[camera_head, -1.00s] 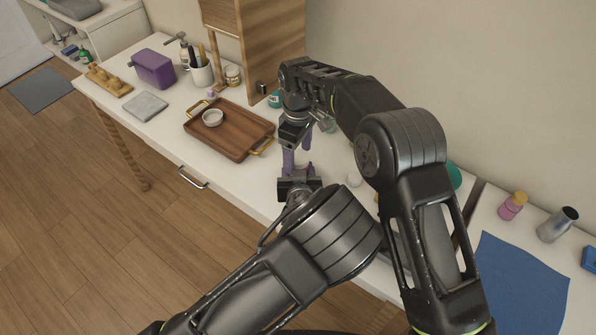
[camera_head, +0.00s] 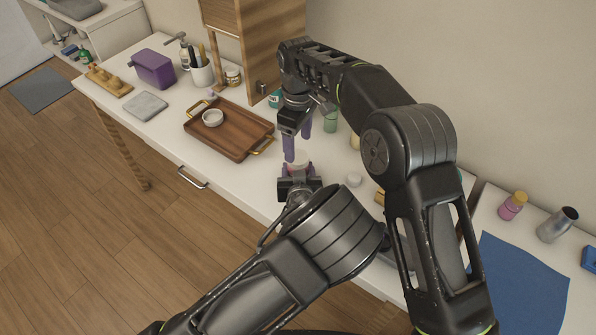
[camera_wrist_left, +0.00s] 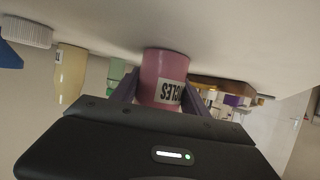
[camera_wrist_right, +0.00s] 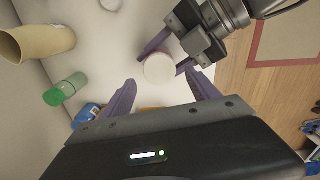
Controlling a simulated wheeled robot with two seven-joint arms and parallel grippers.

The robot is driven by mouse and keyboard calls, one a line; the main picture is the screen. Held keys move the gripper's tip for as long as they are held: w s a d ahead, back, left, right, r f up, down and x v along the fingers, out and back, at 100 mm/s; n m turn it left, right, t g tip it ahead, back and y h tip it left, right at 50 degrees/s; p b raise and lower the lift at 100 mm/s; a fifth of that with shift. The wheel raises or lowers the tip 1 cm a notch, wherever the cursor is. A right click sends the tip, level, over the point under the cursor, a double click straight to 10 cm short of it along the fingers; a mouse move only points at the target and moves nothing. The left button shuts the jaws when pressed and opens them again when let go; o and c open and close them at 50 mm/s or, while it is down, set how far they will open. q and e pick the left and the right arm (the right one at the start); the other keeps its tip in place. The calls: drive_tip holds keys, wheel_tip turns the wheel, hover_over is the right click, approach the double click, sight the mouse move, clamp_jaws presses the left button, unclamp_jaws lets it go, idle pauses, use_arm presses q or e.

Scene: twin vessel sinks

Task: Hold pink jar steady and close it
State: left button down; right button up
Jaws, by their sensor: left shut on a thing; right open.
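The pink jar (camera_wrist_left: 163,75) stands on the counter; its label reads upside down in the left wrist view. My left gripper (camera_head: 299,176) is shut around the jar's sides. A pale round lid-like disc (camera_wrist_right: 159,68) covers the jar's top in the right wrist view; I cannot tell whether it is tight. The pale top (camera_head: 299,159) also shows in the head view. My right gripper (camera_head: 297,141) is open and empty, with its fingers pointing down above the jar. A separate white ridged cap (camera_wrist_left: 27,31) lies on the counter; it also shows in the head view (camera_head: 354,180).
Green (camera_wrist_right: 65,89), blue (camera_wrist_right: 86,115) and tan (camera_wrist_right: 37,43) containers stand near the wall. A wooden tray (camera_head: 232,128) with a small white bowl (camera_head: 212,118) lies left of the jar. A wooden cabinet (camera_head: 275,45) rises behind. The counter's front edge is close to the jar.

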sight(298, 157)
drive_tip(key=shift+r+n, duration=1.5)
drive_tip(key=shift+r, duration=0.25)
drive_tip(key=shift+f, duration=0.15)
drive_tip(key=shift+f, duration=3.9)
